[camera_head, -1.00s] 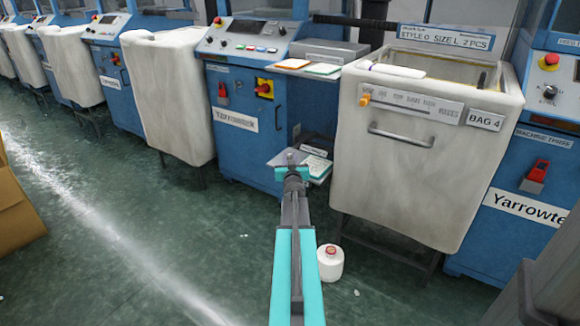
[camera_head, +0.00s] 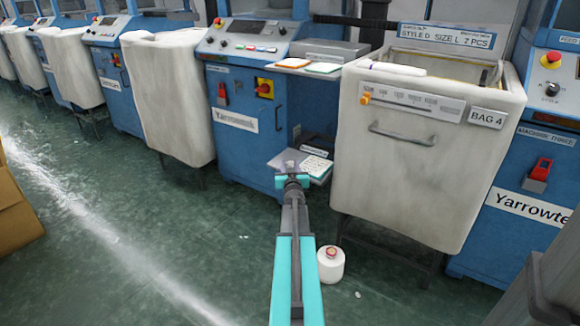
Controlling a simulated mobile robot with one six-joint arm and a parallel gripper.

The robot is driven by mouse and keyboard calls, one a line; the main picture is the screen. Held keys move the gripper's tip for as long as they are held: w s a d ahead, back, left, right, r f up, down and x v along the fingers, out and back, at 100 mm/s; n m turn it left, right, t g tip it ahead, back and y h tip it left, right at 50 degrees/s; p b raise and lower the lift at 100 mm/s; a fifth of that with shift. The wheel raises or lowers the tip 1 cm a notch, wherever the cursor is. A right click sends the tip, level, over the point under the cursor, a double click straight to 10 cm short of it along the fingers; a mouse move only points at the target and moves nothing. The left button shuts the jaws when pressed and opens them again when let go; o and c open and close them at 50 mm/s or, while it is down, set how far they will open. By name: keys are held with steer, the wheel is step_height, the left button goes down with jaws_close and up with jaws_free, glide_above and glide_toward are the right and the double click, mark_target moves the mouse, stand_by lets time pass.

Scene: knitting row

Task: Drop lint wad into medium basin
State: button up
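My gripper (camera_head: 291,168) is at the end of my teal and grey arm, in the middle of the view, in front of the blue machine and near the small shelf with papers. It is small and seen from behind, so I cannot tell whether its fingers are open or hold anything. A tiny pale speck (camera_head: 357,294) lies on the green floor right of my arm; it may be lint. Another pale speck (camera_head: 243,236) lies left of my arm. I cannot pick out a medium basin for certain among the containers.
A large white bin marked BAG 4 (camera_head: 405,165) stands right of my gripper. Another white bin (camera_head: 170,105) stands to the left. A white cone or bottle (camera_head: 330,265) stands on the floor beside my arm. A cardboard box (camera_head: 15,215) is at the left edge. The left floor is mostly open.

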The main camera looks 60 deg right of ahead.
steer(key=shift+o, duration=0.2)
steer(key=shift+r, duration=0.1)
steer(key=p+v, duration=0.2)
steer(key=v, duration=1)
stand_by(0.5)
stand_by(0.8)
